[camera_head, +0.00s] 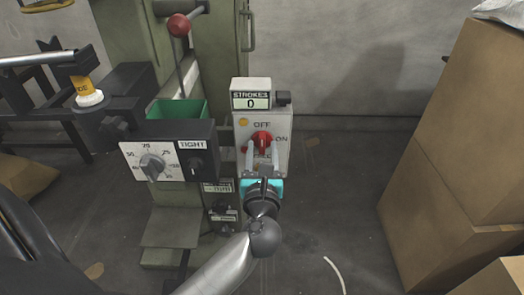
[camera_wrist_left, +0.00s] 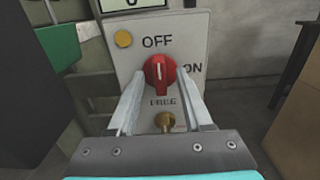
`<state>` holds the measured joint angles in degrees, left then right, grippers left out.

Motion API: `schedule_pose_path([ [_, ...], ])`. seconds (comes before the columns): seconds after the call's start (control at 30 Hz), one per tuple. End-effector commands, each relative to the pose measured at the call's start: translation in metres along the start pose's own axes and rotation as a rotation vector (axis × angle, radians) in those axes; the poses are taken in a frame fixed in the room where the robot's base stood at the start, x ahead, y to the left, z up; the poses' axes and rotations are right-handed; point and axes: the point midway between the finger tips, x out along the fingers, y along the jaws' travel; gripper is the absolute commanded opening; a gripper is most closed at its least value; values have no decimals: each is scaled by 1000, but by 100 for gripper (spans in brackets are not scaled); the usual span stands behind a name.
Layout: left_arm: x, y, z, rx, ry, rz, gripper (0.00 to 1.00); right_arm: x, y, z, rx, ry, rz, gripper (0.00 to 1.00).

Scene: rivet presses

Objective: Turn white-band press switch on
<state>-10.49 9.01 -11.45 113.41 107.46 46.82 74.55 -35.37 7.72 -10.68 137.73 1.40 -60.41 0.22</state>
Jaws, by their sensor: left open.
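The press switch is a red rotary knob (camera_head: 262,139) on a pale grey switch box (camera_head: 279,112) fixed to the green press (camera_head: 223,60). In the left wrist view the red knob (camera_wrist_left: 160,73) has its white mark upright, toward the OFF label (camera_wrist_left: 157,41). The ON label (camera_wrist_left: 193,67) is to its right. My left gripper (camera_head: 262,150) is open, with its pale fingers on either side of the knob's lower part. I cannot tell whether they touch it. A white band (camera_head: 90,99) rings a yellow part at the left. My right gripper is not in view.
A stroke counter (camera_head: 250,100) reading 0 tops the switch box. A dial panel (camera_head: 152,162) and a green bin (camera_head: 178,109) stand to the left. Cardboard boxes (camera_head: 455,120) are stacked at right. Open floor lies between boxes and press.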

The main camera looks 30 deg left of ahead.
Motion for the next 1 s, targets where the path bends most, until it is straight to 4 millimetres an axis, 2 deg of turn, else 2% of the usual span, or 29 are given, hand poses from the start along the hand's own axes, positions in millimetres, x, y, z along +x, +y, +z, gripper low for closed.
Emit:
schedule_pose_path([
  [0.37,4,0,0,1,0,1,49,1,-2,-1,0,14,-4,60],
  [0.8,4,0,0,1,0,1,0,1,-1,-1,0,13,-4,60],
  [1.0,3,0,0,0,0,1,0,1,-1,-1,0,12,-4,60],
])
